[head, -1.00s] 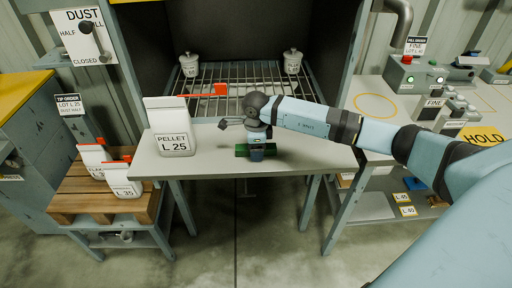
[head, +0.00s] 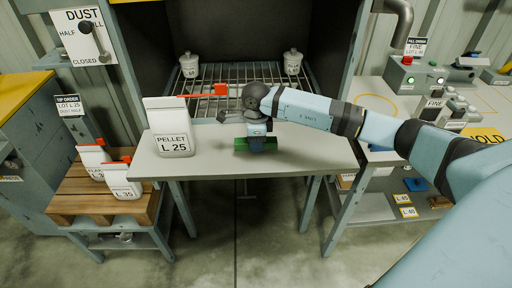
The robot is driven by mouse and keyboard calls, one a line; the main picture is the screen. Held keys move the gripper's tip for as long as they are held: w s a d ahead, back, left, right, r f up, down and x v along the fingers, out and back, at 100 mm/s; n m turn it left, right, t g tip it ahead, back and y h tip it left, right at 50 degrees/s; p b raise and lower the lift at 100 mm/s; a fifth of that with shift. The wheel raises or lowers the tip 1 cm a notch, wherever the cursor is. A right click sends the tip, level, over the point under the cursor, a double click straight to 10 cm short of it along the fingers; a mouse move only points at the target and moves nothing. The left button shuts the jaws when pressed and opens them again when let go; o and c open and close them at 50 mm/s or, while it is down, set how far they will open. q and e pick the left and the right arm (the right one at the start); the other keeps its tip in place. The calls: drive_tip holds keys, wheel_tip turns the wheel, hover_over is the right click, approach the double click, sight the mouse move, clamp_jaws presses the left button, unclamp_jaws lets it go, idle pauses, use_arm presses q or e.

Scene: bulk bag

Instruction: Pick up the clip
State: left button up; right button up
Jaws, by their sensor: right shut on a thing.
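The clip (head: 241,144) is a green bar, seen above the front middle of the grey table. My right gripper (head: 256,147) points down and is shut on its middle, so green shows on both sides of the dark fingers. The gap between the clip and the tabletop is too small to judge. My left gripper is not in view.
A white bag marked PELLET L 25 (head: 172,143) stands upright left of the clip on the table (head: 315,155). Bags with red tops stand on a wooden pallet (head: 75,205) at left.

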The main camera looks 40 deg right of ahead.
drive_tip(key=s+a+b, duration=0.1)
drive_tip(key=s+a, duration=0.8)
drive_tip(key=s, duration=0.6)
drive_tip(key=shift+s+a+r+b, duration=0.2)
drive_tip(key=shift+r+b, duration=0.05)
drive_tip(key=shift+b, duration=0.15)
drive_tip(key=shift+r, duration=0.1)
idle(0.3)
